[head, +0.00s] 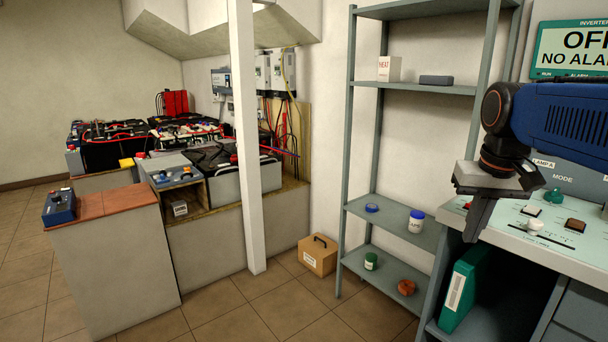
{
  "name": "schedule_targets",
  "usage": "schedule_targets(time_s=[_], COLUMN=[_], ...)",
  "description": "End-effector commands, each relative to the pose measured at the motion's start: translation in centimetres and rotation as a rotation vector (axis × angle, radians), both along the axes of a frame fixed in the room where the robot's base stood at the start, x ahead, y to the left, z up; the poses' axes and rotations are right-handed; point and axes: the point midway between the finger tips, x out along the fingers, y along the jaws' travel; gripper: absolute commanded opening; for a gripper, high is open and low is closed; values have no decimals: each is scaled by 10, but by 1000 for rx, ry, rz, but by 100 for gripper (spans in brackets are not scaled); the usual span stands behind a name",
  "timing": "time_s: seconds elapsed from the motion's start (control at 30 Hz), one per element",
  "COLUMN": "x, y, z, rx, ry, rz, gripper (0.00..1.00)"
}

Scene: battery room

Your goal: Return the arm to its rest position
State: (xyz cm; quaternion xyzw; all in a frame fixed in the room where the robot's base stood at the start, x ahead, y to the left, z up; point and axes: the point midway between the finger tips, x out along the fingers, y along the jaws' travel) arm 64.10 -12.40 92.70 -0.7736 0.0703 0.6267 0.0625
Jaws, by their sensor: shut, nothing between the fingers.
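My gripper (478,222) hangs at the right of the head view, pointing down in front of the control panel's left edge. Its dark fingers are shut with nothing between them. My blue and black arm reaches in from the right edge above the panel. The control panel (587,240) has a green knob, rocker switches and a white slider knob on its sloped top. The gripper covers the panel's left corner, and I cannot tell whether it touches the panel.
A grey metal shelf (400,227) with jars and boxes stands left of the gripper. A white post (248,140) rises mid-left, before batteries (110,145) on a ledge. A cardboard box (317,257) sits on the floor. A green binder (461,288) stands under the panel. Tiled floor is clear at front.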

Motion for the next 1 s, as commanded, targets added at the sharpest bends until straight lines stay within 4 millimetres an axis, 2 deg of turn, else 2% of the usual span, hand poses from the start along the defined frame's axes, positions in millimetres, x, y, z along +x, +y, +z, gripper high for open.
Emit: schedule_targets(time_s=[0.03, 0.1, 0.5, 0.7, 1.0], x=[-15, -31, -121, -146, -151], y=[7, 14, 47, 53, 54], z=[-10, -25, -123, -157, -166], rx=[-3, -6, -24, -28, -29], ry=[-15, -37, -159, -195, -205], rz=[15, 36, 149, 182, 190], gripper=[0, 0, 0, 0, 0])
